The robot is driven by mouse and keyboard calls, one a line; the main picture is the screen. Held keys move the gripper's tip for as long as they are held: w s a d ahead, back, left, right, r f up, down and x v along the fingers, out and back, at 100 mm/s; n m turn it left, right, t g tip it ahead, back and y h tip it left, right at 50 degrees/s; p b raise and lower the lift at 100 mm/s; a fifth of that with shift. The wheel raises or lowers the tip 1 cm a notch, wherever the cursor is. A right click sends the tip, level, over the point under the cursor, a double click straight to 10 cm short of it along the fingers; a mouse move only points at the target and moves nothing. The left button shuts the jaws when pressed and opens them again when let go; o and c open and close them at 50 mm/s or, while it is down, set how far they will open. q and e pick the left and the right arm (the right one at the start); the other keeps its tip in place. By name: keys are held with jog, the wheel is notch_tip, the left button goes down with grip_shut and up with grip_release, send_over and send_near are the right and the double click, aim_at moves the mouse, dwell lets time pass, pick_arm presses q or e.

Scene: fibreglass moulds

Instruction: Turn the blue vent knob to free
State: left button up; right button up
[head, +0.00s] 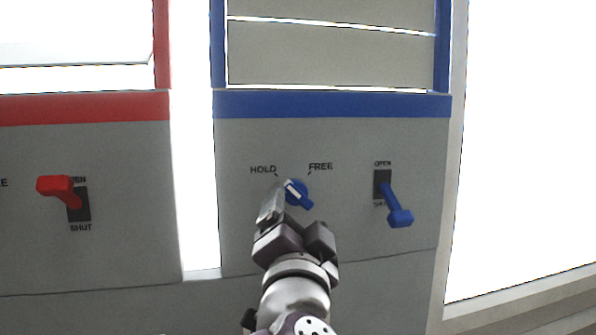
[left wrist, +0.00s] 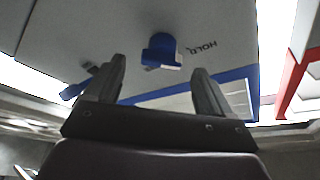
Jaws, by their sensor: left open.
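The blue vent knob (head: 301,197) is on the grey panel under the HOLD and FREE labels. Its white-marked end points up and left, towards HOLD. My left gripper (head: 287,208) reaches up from below and partly covers the area left of and below the knob. In the left wrist view, the blue knob (left wrist: 160,48) shows between and beyond the two spread fingers of the gripper (left wrist: 158,66). The fingers are open and hold nothing; I cannot tell whether either one touches the knob. My right gripper is not in view.
A red lever (head: 56,186) stands out from the left panel. A blue-framed shutter (head: 330,50) is above the knob. The panel between knob and blue lever is clear.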

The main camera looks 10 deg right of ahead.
aim_at(297, 202)
pick_arm(q)
jog(key=w+r+p, duration=0.2)
jog(key=shift+w+d, duration=0.4)
jog(key=shift+w+f+p, duration=0.1)
jog(key=shift+w+p, duration=0.25)
jog(key=shift+w+d+f, duration=0.1)
jog(key=shift+w+f, duration=0.15)
jog(key=shift+w, duration=0.2)
jog(key=shift+s, duration=0.1)
jog(key=c, duration=1.1)
jog(key=shift+o, duration=0.2)
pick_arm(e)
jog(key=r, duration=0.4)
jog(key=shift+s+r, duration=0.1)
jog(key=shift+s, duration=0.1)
